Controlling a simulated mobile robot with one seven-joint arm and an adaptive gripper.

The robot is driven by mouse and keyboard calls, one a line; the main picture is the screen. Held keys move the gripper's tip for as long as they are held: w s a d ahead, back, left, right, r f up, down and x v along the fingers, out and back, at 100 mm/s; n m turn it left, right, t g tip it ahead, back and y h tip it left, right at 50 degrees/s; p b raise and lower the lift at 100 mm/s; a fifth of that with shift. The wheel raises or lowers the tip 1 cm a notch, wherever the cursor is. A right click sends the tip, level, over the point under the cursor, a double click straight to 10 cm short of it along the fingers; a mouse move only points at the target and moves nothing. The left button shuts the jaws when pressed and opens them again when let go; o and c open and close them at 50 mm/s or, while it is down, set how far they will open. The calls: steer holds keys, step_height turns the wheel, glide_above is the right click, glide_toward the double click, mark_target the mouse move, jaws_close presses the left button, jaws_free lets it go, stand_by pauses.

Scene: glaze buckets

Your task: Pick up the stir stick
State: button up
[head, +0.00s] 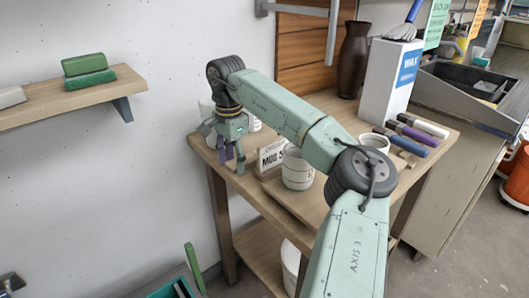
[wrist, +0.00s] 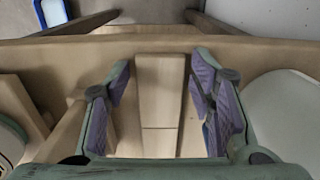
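A pale, flat wooden piece that looks like the stir stick (wrist: 161,90) shows in the middle of the wrist view, near the table's edge. My gripper (wrist: 160,92) is open, with one purple-padded finger to the left of the piece and one to the right. Gaps show on both sides, so neither finger appears to touch it. In the head view my gripper (head: 231,170) points down at the left corner of the wooden table (head: 310,205). I cannot make out the stick there; the gripper and the things around it may hide it.
A white rounded container (wrist: 285,115) is close on the right in the wrist view. A small lettered sign (head: 271,155) and a white labelled bucket (head: 298,168) stand right of my gripper. Several coloured tubes (head: 413,133), a white wax box (head: 388,80) and a dark vase (head: 353,60) are farther right.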

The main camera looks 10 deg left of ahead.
jaws_close()
stand_by(0.4)
steer(key=shift+r, duration=0.1)
